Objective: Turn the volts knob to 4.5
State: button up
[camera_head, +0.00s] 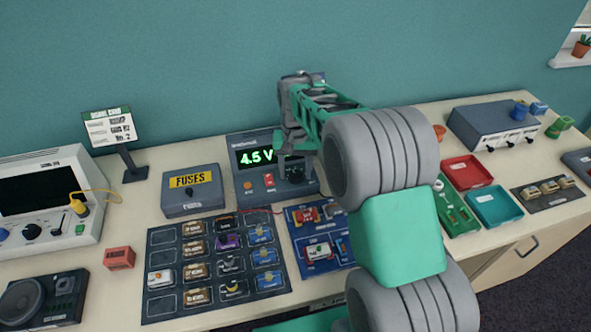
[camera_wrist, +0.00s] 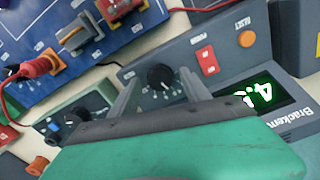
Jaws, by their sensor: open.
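The dark grey power supply (camera_head: 243,141) stands at the back middle of the bench. Its green display (camera_head: 257,158) reads 4.5 V in the head view; in the wrist view the display (camera_wrist: 262,92) is only partly readable. The black round volts knob (camera_wrist: 158,77) with a white pointer mark sits on its sloping front panel. My gripper (camera_head: 296,164) is over the knob side of the panel. In the wrist view my gripper's (camera_wrist: 160,82) fingers are open, one on each side of the knob, with a visible gap around it. I cannot tell their exact depth.
A grey FUSES box (camera_head: 190,200) stands to the left. A blue circuit board (camera_head: 310,262) and a dark component tray (camera_head: 160,303) lie in front. A red wire runs nearby.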

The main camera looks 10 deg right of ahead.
aim_at(295, 174)
notch_tip(295, 174, up, 7)
jog(key=shift+r+b, duration=0.1)
jog(key=shift+b, duration=0.5)
jog(key=shift+r, duration=0.25)
